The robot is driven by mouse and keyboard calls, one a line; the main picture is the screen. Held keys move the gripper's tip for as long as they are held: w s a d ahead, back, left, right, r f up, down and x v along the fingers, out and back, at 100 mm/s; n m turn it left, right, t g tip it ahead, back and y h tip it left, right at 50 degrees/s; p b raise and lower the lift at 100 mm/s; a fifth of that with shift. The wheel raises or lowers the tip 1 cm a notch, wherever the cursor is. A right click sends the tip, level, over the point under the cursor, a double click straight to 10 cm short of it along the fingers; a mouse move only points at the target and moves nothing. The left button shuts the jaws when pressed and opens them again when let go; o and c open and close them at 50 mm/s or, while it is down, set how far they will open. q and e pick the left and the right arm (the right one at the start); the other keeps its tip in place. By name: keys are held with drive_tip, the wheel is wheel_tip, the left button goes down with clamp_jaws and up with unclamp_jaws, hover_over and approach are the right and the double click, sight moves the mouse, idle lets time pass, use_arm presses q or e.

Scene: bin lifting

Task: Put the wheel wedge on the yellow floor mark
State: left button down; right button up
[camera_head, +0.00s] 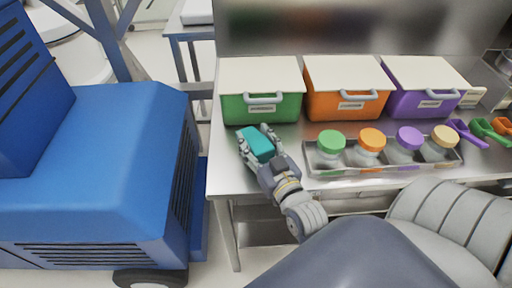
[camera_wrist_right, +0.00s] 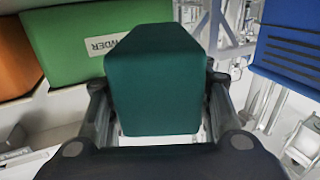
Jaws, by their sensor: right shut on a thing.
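The wheel wedge appears to be the teal block (camera_head: 257,145) in my right gripper (camera_head: 259,142). In the right wrist view the teal block (camera_wrist_right: 156,80) fills the middle, with the two fingers of my right gripper (camera_wrist_right: 158,115) on either side of it. My right gripper is shut on it and holds it at the left front part of the steel table, in front of the green bin. I cannot tell whether the block touches the table. No yellow floor mark is visible in either view. My left gripper is not in view.
A green bin (camera_head: 262,107), an orange bin (camera_head: 347,104) and a purple bin (camera_head: 422,103) stand along the back of the table. A tray (camera_head: 318,173) of lidded jars and several scoops (camera_head: 467,134) lie to the right. A blue machine (camera_head: 95,170) with a wheel (camera_head: 150,278) stands at left.

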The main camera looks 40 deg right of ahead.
drive_tip(key=shift+f, duration=1.55)
drive_tip(key=shift+s+f, duration=0.1)
drive_tip(key=o, duration=1.3)
drive_tip(key=shift+o, duration=0.2)
